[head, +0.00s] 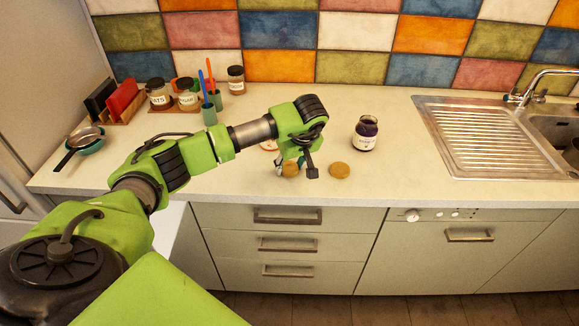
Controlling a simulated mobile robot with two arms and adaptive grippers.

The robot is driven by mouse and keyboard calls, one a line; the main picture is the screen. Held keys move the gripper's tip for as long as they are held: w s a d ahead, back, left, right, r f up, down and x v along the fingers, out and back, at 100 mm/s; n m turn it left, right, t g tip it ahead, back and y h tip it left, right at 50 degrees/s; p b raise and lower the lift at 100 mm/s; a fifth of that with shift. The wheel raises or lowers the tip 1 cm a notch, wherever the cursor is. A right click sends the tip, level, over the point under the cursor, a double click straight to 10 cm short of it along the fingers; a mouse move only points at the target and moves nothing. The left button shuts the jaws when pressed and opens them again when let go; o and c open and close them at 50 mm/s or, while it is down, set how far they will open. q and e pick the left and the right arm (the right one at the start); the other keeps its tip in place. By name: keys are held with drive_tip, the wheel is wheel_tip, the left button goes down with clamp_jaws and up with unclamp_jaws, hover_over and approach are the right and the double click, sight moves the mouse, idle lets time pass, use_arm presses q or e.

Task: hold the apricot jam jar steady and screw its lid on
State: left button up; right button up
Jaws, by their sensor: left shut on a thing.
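My left gripper (297,170) reaches in over the counter with its fingers pointing down. It is shut on a tan round thing (291,170) that looks like a lid, partly hidden by the fingers. Another round golden-tan lid (339,171) lies flat on the counter just right of the gripper. A glass jar (365,134) with dark purple contents and a pale label stands upright behind and to the right. My right gripper is not in view.
A small pale and reddish thing (268,146) shows partly behind my wrist. Labelled jars (159,96), a teal cup with brushes (210,113), a rack (122,102) and a sieve on a bowl (85,140) stand left. The sink drainboard (488,140) is right.

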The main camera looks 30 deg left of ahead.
use_arm(q)
drive_tip(key=shift+w+r+b, duration=0.1)
drive_tip(key=shift+r+b, duration=0.4)
drive_tip(key=shift+r, duration=0.05)
drive_tip(key=s+d+r+b, duration=0.3)
drive_tip(key=s+d+r, duration=0.5)
drive_tip(key=s+r, duration=0.3)
drive_tip(key=shift+d+r, duration=0.3)
drive_tip(key=shift+r, duration=0.15)
drive_tip(key=shift+s, duration=0.1)
drive_tip(key=s+d+f+m+t+h, duration=0.2)
drive_tip(key=s+d+f+m+h, duration=0.1)
drive_tip(key=d+m, duration=0.6)
drive_tip(key=shift+s+d+f+m+h, duration=0.15)
drive_tip(key=shift+s+f+m+h, duration=0.3)
drive_tip(key=shift+m, duration=0.75)
drive_tip(key=shift+r, duration=0.1)
